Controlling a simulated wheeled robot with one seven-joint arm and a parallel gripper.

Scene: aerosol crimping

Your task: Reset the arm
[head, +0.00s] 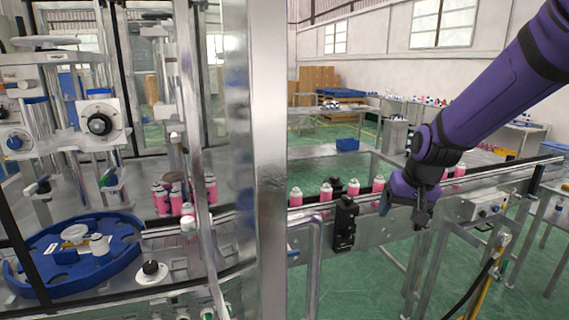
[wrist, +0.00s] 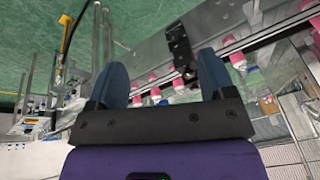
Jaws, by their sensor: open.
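My purple arm reaches in from the upper right in the head view, and my gripper (head: 405,212) hangs in front of the conveyor's near rail. In the wrist view my gripper's (wrist: 163,80) two blue-grey fingers stand wide apart with nothing between them. Pink cans with white tops (head: 326,194) stand in a row on the conveyor (head: 480,184), behind and beside my gripper. They also show in the wrist view (wrist: 238,60), past the fingers. I cannot tell how far my gripper is from the rail.
A black bracket (head: 344,224) is fixed on the rail left of my gripper. A metal post (head: 268,160) stands at centre. The crimping machine with its blue rotary plate (head: 40,280) is at the left. Green floor (head: 365,285) is open below the conveyor.

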